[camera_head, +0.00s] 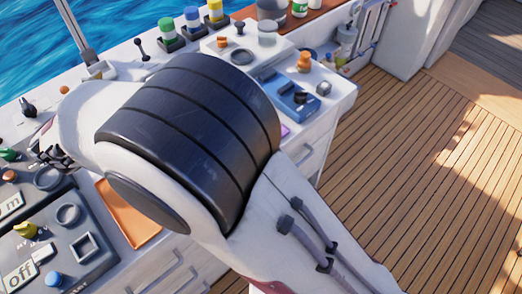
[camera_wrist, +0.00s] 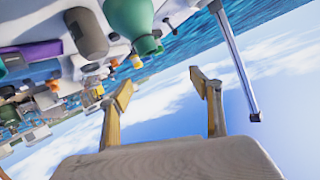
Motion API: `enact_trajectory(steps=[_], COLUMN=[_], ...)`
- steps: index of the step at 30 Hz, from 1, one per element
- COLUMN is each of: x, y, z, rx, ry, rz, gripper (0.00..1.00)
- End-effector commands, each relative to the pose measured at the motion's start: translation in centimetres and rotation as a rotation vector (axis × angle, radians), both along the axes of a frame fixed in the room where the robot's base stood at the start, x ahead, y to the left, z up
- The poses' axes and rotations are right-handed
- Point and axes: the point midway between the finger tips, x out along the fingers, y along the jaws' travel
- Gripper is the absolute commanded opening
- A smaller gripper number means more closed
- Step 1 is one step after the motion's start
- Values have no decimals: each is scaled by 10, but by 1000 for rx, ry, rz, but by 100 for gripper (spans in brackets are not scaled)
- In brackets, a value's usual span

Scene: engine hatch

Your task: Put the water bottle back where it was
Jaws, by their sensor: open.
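My gripper (camera_wrist: 160,82) is open and empty in the wrist view, its two fingers spread against sky and water. A large green bottle-like object (camera_wrist: 130,18) is at the top of that view, beyond the left finger and apart from it. A grey-brown rounded object (camera_wrist: 87,33) is left of it. I cannot tell whether either is the water bottle. In the head view, my arm covers the middle of the console, and the gripper's fingers cannot be made out clearly. A small green-and-white bottle (camera_head: 300,7) stands at the top edge there.
The white console (camera_head: 335,92) carries knobs, a blue switch block (camera_head: 290,95) and several coloured posts. An orange tray (camera_head: 130,215) lies below my arm. A metal post (camera_wrist: 237,65) rises right of the gripper. The wooden deck (camera_head: 420,150) at right is clear.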

Motion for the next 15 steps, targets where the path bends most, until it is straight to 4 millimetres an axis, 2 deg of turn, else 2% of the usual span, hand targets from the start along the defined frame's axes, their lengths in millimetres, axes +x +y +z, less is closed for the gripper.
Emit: enact_trajectory(steps=[1,6,15], x=[11,34,51], y=[-8,-30,-81], z=[15,54,109], rx=[24,88,149], ry=[-6,-15,-14], rz=[14,89,213], gripper=[64,64,64])
